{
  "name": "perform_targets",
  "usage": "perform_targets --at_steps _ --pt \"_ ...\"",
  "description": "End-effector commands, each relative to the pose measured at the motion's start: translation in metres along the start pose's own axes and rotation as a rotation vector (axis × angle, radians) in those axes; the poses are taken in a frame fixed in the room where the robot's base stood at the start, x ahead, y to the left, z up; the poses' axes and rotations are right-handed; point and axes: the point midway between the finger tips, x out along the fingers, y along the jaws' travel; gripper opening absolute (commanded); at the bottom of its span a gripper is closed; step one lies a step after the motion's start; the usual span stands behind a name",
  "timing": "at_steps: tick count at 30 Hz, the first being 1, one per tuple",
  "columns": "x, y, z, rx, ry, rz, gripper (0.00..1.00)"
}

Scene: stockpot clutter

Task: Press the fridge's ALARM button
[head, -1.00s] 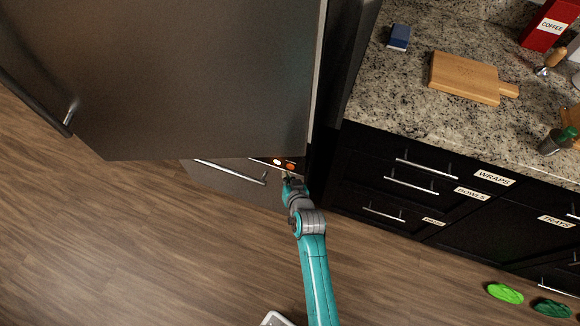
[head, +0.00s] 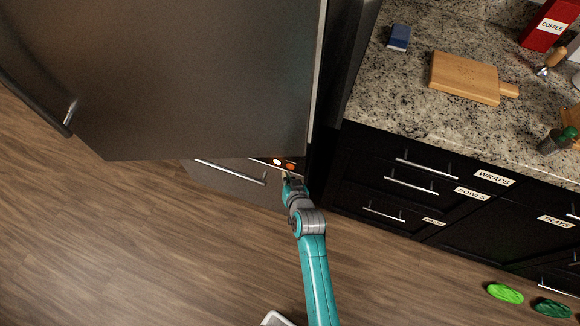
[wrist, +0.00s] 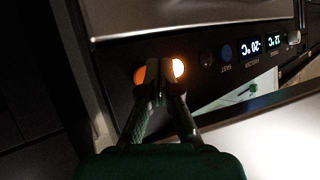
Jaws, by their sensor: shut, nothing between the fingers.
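The fridge (head: 200,80) is a dark steel body at the upper left of the head view. Its black control strip (wrist: 207,40) runs across the wrist view, with blue-white displays and upside-down lettering. At one end are a glowing yellow-white light (wrist: 178,68) and an orange round spot (wrist: 140,75); they also show in the head view. I cannot read an ALARM label; my gripper covers the strip just below them. My gripper (wrist: 158,82) is shut and empty, its tips in front of the gap between the two spots. I cannot tell whether the tips touch the strip.
A drawer with a bar handle (head: 232,172) is below the strip. Black cabinets (head: 390,180) and a granite counter (head: 410,95) with a cutting board (head: 466,77) stand to the right. Open wood floor (head: 130,240) lies at the left and front.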

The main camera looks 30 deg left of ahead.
Motion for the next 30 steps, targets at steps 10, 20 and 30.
perform_targets --at_steps 10,20,30 --pt "0.0046 0.0036 -0.0032 0.000 -0.001 0.001 0.00" --pt "0.0058 0.0043 -0.0043 0.000 0.000 0.000 0.00" --pt "0.0073 0.0053 -0.0058 0.000 0.000 0.000 0.00"
